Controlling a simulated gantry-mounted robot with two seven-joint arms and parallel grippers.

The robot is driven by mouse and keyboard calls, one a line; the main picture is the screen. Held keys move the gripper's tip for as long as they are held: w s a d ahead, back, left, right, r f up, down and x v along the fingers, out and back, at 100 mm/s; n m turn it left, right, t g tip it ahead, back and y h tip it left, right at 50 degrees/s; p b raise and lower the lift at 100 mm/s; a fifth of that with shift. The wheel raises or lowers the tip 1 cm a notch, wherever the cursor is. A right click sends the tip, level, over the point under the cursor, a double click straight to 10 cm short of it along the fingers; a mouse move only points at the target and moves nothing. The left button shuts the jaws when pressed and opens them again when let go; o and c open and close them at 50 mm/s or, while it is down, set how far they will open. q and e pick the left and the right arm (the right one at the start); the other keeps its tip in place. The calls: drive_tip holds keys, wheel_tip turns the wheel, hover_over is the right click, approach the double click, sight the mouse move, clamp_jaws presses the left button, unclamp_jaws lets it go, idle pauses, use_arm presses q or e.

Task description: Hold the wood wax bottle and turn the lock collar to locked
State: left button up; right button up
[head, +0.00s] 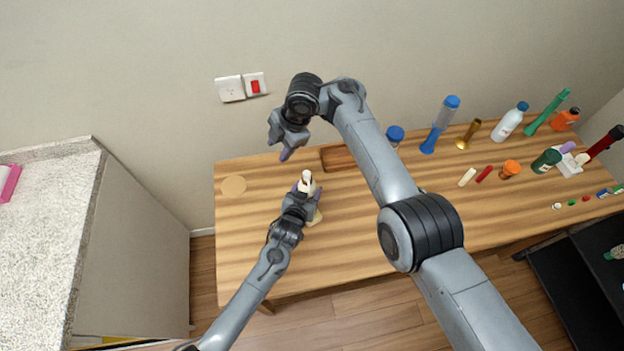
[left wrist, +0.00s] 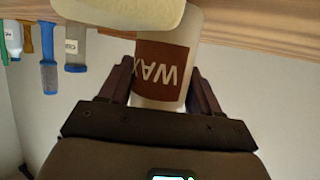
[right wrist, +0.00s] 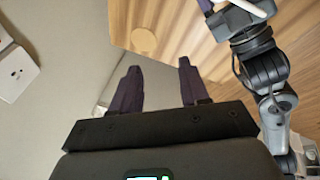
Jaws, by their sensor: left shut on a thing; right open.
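The wood wax bottle (head: 307,179) is pale and stands at the left part of the wooden table. In the left wrist view its brown label reads "WAX" upside down (left wrist: 160,66). My left gripper (head: 301,192) is shut around the bottle's body, one finger on each side. The lock collar cannot be made out; only a pale top shows in the head view. My right gripper (head: 285,154) is open and empty, above the table's back edge, up and left of the bottle. Its spread fingers show in the right wrist view (right wrist: 158,82).
A cream piece (head: 314,217) lies beside the bottle, partly hidden by my left gripper. A round wooden disc (head: 234,186) lies at left. A brown tray (head: 339,157) sits behind my right arm. Several bottles, including a white one (head: 508,123), stand at right. The front-left table is clear.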

drive_tip(key=w+a+r+m+t+y, duration=0.5)
drive_tip(key=w+r+m+y, duration=0.2)
drive_tip(key=w+r+m, duration=0.15)
drive_tip(key=w+d+r+m+t+y, duration=0.3)
drive_tip(key=d+r+m+t+y, duration=0.1)
drive_tip(key=d+r+y, duration=0.15)
drive_tip(key=s+d+f+n+g, duration=0.1)
drive_tip(key=s+d+f+g, duration=0.1)
drive_tip(key=s+d+f, duration=0.55)
drive_tip(key=s+d+f+n+g, duration=0.15)
drive_tip(key=s+d+f, duration=0.3)
drive_tip(key=f, duration=0.55)
drive_tip(key=s+d+f+g, duration=0.2)
drive_tip(key=s+d+f, duration=0.3)
drive_tip(key=d+f, duration=0.3)
drive_tip(key=shift+y, duration=0.45)
drive_tip(key=x, duration=0.4)
drive_tip(key=f+x, duration=0.1)
drive_tip(key=x, duration=0.8)
drive_tip(key=shift+f, duration=0.25)
